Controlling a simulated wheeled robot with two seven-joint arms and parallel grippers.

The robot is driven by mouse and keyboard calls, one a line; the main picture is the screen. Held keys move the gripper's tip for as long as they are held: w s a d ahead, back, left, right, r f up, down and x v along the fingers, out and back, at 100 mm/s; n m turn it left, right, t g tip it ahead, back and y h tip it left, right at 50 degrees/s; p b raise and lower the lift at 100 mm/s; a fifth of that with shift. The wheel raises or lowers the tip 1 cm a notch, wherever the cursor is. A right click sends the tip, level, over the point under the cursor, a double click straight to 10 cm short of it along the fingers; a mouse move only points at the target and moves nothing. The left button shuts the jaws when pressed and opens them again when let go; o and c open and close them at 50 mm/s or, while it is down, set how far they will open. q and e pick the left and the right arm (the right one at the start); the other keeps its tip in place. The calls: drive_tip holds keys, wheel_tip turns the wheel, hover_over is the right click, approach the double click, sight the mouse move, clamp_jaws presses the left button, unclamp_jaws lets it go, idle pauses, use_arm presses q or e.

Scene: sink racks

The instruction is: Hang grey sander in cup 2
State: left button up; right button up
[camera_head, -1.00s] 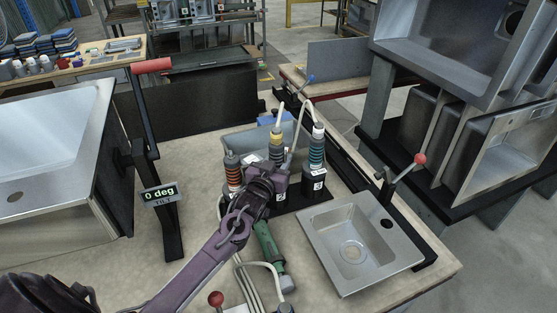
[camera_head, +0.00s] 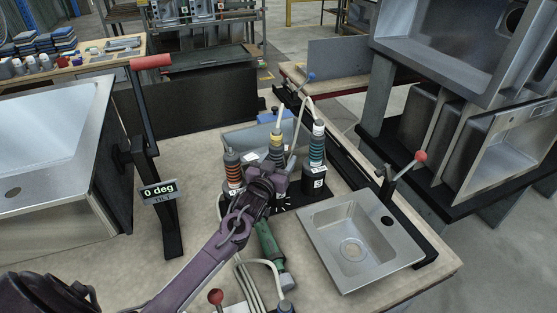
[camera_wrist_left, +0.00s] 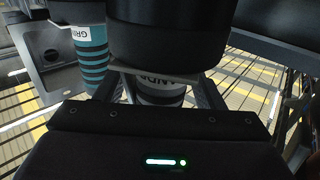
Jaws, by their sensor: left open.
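The grey sander (camera_head: 276,149), with a yellow band near its top and a cable, stands upright at the middle cup 2 (camera_head: 283,203). My left gripper (camera_head: 270,186) is open at its lower part and hides much of it and of the cup. In the left wrist view the sander's lettered white label (camera_wrist_left: 160,84) lies between my open fingers (camera_wrist_left: 163,92), below a wide black cylinder. I cannot tell whether the fingers touch it. My right gripper is not in view.
An orange-ringed tool (camera_head: 232,168) stands left of the sander, a teal-ringed grinder (camera_head: 317,148) right of it in cup 3 (camera_head: 315,183). A green tool (camera_head: 271,246) lies in front, beside my forearm. A small sink (camera_head: 320,238) is to the right. Bare bench (camera_head: 150,280) lies left.

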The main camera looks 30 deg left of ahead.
use_arm(q)
drive_tip(key=s, duration=0.7)
drive_tip(key=shift+s+d+b, duration=0.4)
drive_tip(key=shift+b, duration=0.05)
drive_tip(key=shift+r, duration=0.15)
